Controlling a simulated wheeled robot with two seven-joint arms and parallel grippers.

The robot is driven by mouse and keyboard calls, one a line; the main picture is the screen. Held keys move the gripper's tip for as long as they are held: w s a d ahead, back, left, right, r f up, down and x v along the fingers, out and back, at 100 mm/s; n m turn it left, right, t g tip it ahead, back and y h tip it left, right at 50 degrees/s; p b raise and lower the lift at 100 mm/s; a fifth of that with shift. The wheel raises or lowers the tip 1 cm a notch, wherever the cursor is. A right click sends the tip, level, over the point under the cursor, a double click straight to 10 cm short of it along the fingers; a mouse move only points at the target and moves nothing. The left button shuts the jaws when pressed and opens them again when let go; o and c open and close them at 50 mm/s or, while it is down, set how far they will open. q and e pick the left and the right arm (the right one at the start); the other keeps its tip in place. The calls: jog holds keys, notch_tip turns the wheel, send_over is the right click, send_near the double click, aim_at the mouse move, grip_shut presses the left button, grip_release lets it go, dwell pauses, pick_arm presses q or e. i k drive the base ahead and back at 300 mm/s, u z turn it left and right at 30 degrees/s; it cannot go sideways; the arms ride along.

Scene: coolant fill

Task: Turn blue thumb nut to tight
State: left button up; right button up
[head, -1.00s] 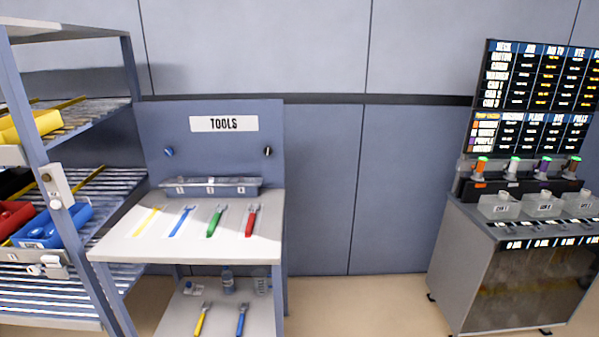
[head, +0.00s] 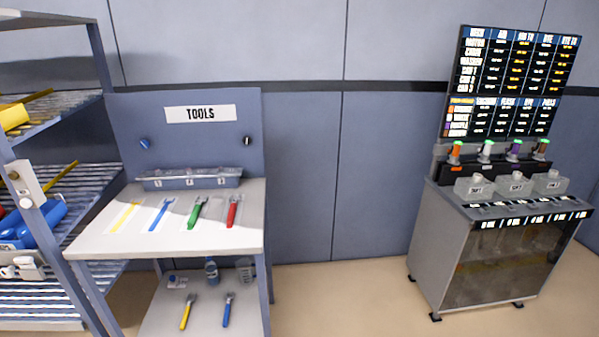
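A small blue knob (head: 144,143) sits on the left of the tool station's back panel, below the TOOLS sign; I cannot tell whether it is the blue thumb nut. A dark knob (head: 247,141) sits on the right of the same panel. Neither of my grippers is in view.
A grey cabinet (head: 440,255) with clear containers and a display board (head: 515,80) stands at the right. Floor (head: 340,290) between them is clear. A lower shelf (head: 205,318) holds more tools and a bottle.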

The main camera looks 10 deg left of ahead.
aim_at(144, 144)
jog(key=u, duration=0.9)
jog(key=i, duration=1.2)
